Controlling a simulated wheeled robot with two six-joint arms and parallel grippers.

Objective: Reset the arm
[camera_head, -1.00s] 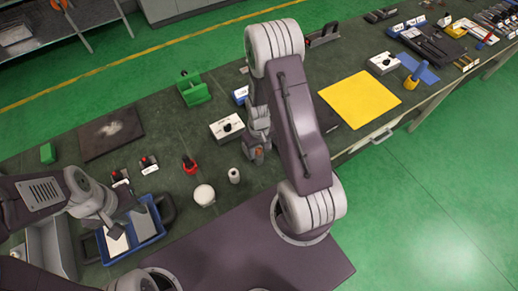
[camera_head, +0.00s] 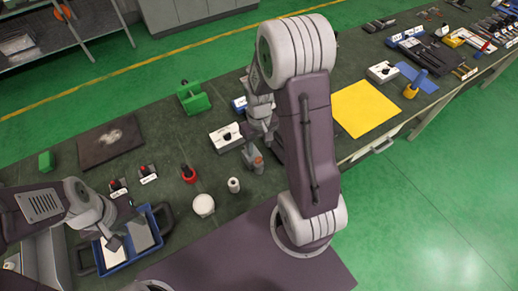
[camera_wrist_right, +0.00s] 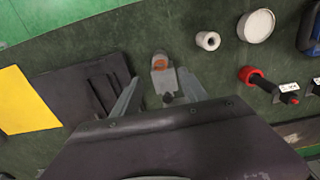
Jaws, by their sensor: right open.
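My right arm (camera_head: 307,135) rises over the bench and bends down to its right gripper (camera_head: 262,130). In the right wrist view the right gripper (camera_wrist_right: 158,95) is open, its two fingers apart. A grey tool with an orange part (camera_wrist_right: 160,68) shows between and just beyond the fingers; contact cannot be told. The same grey tool (camera_head: 253,160) stands on the bench, below the right gripper in the head view. My left gripper (camera_head: 120,225) hangs over a blue tray (camera_head: 157,220) at the lower left; its jaw opening is unclear.
A white box with a black knob (camera_head: 226,137), a green block (camera_head: 193,97), a white roll (camera_head: 233,185) and a round white lid (camera_head: 203,205) are nearby. A yellow sheet (camera_head: 366,107) lies to the right. A dark plate (camera_head: 110,142) lies at the left.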

